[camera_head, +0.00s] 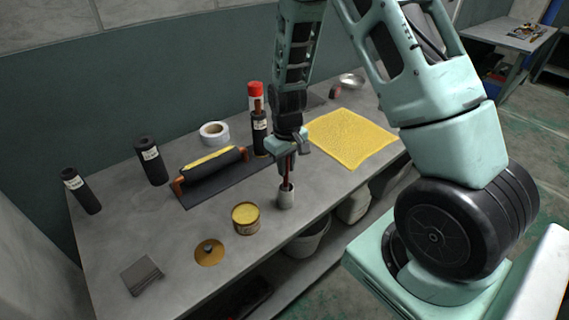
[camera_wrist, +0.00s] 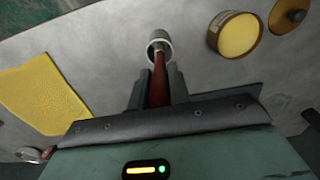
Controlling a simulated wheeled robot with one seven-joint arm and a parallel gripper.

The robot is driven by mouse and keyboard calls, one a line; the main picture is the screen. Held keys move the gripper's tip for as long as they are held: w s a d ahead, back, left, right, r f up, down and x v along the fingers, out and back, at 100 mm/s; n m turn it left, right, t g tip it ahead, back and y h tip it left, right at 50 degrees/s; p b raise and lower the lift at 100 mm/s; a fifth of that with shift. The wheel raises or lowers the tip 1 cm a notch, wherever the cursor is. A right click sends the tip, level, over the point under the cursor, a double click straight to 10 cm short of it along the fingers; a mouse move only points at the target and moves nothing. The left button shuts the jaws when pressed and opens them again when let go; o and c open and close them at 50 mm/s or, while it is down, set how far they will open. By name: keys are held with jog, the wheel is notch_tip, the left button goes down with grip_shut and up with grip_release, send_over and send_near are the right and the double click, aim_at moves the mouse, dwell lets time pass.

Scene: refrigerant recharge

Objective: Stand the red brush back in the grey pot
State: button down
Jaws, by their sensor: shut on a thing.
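The grey pot (camera_head: 286,197) stands upright near the front edge of the workbench, right of the yellow tin. In the wrist view the pot (camera_wrist: 159,44) is at the top middle. My gripper (camera_head: 287,168) is above the pot, pointing down and shut on the red brush (camera_wrist: 159,82). In the wrist view the brush runs from between my fingers to the pot, with its far end at the pot's mouth. In the head view the brush (camera_head: 287,182) shows just below my fingers, its lower end in the pot's opening. How deep it sits is hidden.
An open yellow tin (camera_head: 246,219) stands close left of the pot, with its lid (camera_head: 209,252) nearby. A dark roll on a mat (camera_head: 226,184) lies behind. A yellow cloth (camera_head: 350,137) lies to the right. Black bottles (camera_head: 151,161) stand along the back.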

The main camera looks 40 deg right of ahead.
jog(key=c, duration=1.2)
grip_release()
jog(key=shift+c, duration=0.2)
notch_tip(320, 180, up, 18)
jog(key=b, duration=0.3)
jog(key=shift+f, duration=0.25)
jog(key=shift+a, duration=0.1)
